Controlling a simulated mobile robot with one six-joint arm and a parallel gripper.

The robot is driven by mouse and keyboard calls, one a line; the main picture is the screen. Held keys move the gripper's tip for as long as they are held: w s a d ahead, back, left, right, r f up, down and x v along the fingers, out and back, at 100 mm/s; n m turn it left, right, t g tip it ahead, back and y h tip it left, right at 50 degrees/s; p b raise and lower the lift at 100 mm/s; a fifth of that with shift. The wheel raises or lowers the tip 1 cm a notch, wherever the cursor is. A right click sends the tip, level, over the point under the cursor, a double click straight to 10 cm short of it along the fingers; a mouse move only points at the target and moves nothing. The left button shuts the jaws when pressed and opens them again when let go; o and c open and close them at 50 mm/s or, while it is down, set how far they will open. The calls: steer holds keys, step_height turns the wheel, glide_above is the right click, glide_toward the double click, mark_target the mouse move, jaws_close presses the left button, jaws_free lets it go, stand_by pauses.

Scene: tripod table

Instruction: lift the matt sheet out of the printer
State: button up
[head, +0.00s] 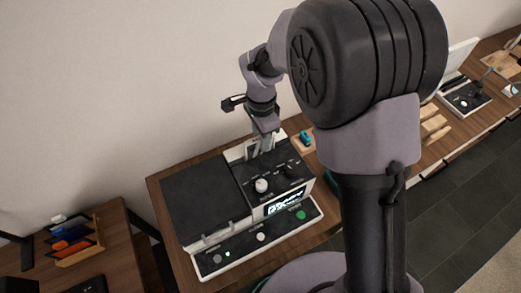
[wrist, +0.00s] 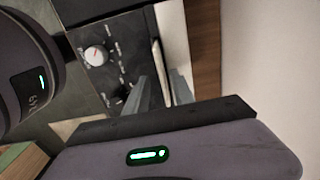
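The printer (head: 205,190) stands on a wooden table. It has a dark top, knobs, a lit display and a front strip with a green button. My gripper (head: 260,146) points down at the printer's back right edge, behind the knobs. In the wrist view, the two grey fingers of my gripper (wrist: 161,84) stand apart at the edge of the knob panel (wrist: 112,55). A thin pale upright edge (wrist: 160,62), perhaps the sheet, shows between them. I cannot tell whether the fingers touch it, or whether it is matt.
A wall (head: 120,80) rises close behind the table. A small tray with a teal item (head: 305,138) lies right of the printer. At lower left, a rack (head: 75,240) with coloured items stands on another table. Another device (head: 465,97) stands at far right. My arm hides part of the middle.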

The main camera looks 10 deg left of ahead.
steer(key=f, duration=0.3)
steer(key=f+b, duration=0.1)
steer(key=shift+w+a+f, duration=0.15)
steer(key=shift+w+a, duration=0.05)
steer(key=shift+w, duration=0.05)
steer(key=shift+s, duration=0.1)
steer(key=shift+c, duration=0.7)
jaws_close()
steer(key=shift+r, duration=0.2)
